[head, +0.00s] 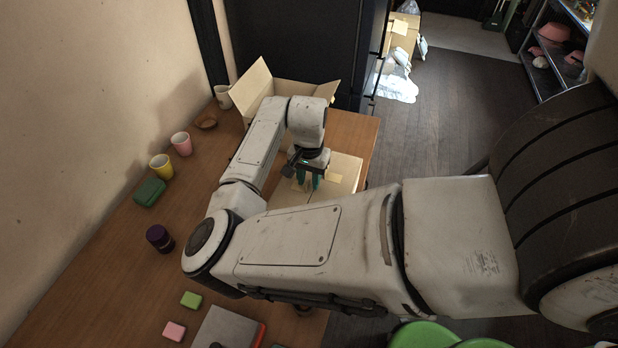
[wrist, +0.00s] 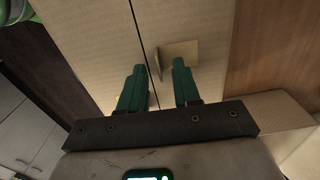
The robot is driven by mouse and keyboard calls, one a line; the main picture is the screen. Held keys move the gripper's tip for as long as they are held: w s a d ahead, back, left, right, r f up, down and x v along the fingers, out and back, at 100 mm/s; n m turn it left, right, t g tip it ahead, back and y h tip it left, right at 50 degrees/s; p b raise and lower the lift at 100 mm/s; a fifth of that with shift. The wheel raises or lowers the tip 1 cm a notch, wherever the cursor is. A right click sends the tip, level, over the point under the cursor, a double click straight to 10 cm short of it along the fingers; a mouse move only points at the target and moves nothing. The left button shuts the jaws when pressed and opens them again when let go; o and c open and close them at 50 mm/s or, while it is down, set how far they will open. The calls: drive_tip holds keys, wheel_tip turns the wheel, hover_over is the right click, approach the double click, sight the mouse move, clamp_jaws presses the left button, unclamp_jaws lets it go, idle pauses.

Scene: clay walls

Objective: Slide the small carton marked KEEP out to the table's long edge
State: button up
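A tan closed carton (head: 345,165) lies on the wooden table near its right edge, partly hidden by my arm. In the wrist view, cardboard (wrist: 90,40) with a dark seam fills the middle, and a small raised cardboard-coloured piece (wrist: 180,52) sits by the seam. No KEEP marking is readable, so I cannot tell whether this is the marked carton. My gripper (head: 307,182) points down over the carton top. In the wrist view my gripper (wrist: 158,68) has its green fingers apart, with the seam and part of the raised piece between them. Contact cannot be made out.
An open cardboard box (head: 255,90) stands behind the carton. Cups, including a yellow one (head: 161,167), a green item (head: 150,192) and a purple jar (head: 160,238) line the wall side of the table (head: 110,280). Open floor (head: 450,90) lies right of the table.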

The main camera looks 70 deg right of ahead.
wheel_tip(320, 180, up, 11)
drive_tip(key=b, duration=0.1)
drive_tip(key=shift+f, duration=0.15)
idle(0.7)
